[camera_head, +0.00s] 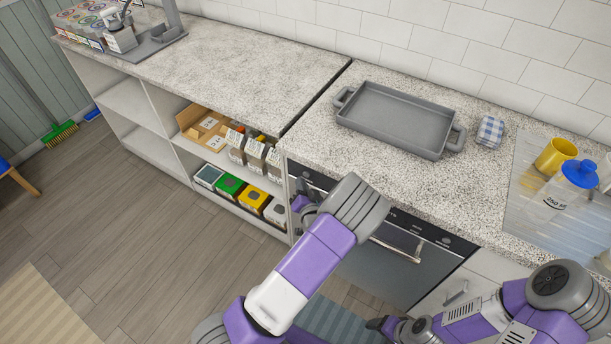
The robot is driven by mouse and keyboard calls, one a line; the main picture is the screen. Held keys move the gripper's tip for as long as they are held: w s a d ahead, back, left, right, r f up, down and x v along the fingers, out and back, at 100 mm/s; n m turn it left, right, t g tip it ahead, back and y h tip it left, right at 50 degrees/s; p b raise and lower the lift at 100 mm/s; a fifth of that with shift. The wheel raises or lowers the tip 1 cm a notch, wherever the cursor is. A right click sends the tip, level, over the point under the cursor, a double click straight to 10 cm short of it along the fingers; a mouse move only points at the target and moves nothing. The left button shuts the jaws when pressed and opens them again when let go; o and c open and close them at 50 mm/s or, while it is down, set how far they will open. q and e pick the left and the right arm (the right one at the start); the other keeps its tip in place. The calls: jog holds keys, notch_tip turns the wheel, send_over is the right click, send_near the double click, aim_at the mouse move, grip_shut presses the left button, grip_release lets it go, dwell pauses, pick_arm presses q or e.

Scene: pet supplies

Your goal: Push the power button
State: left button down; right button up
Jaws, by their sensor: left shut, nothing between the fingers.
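A built-in appliance with a black control panel (425,228) and a glass front (400,270) sits under the granite counter. Small dark knobs or buttons show on the panel; I cannot tell which is the power button. My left arm crosses in front and hides the middle of the panel. My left gripper (301,196) is shut and empty, close to the panel's left end; I cannot tell whether it touches. My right gripper (378,323) is low at the bottom edge, away from the panel, and its jaws are too small to read.
Open shelves with boxes (229,186) lie left of the appliance.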

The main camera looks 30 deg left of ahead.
pick_arm(q)
jog(key=shift+w, duration=0.4)
jog(key=shift+w, duration=0.2)
dwell(0.4)
jog(key=shift+s, duration=0.65)
jog(key=shift+s, duration=0.1)
jog(key=s, duration=0.5)
jog(key=shift+s+a, duration=0.2)
jog(key=shift+s, duration=0.2)
